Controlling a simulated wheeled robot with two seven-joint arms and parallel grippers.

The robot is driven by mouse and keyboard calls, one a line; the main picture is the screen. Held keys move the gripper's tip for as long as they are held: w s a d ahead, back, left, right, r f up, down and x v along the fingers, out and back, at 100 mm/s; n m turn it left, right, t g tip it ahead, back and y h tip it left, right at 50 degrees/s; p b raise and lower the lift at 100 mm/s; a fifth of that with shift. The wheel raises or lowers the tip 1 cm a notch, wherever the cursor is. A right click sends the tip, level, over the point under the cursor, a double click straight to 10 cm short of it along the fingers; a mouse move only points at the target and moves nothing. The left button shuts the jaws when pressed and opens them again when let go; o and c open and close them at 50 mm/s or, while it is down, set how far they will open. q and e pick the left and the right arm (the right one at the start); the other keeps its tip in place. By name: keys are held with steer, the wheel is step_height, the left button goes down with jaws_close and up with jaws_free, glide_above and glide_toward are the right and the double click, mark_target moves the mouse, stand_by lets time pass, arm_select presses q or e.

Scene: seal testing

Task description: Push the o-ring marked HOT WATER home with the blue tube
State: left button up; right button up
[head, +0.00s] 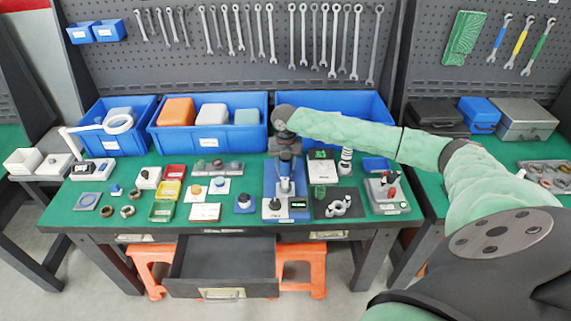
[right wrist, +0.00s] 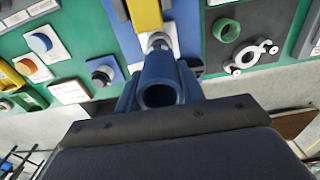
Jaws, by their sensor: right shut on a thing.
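My right gripper (head: 286,160) reaches down over the blue board (head: 271,182) in the middle of the table. In the right wrist view my right gripper (right wrist: 160,93) is shut on the blue tube (right wrist: 161,72), whose round open end faces the camera. Beyond the tube is a small silver fitting (right wrist: 158,42) with a yellow part (right wrist: 146,14) above it. The tube hides what lies at its far end, so I cannot tell whether it touches an o-ring. No HOT WATER marking is readable. My left gripper is not in view.
A fitting with a black ring (right wrist: 103,73) sits on a small blue pad, left of the board. A green ring (right wrist: 226,30) and a grey clamp-like part (right wrist: 252,55) lie right of it. Blue bins (head: 207,128) line the back. A drawer (head: 222,262) hangs open below.

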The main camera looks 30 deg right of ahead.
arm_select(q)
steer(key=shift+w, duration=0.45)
arm_select(e)
steer(key=shift+f, duration=0.1)
steer(key=shift+f, duration=0.2)
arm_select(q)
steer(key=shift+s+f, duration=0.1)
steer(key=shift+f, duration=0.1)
arm_select(e)
steer(key=shift+f, duration=0.9)
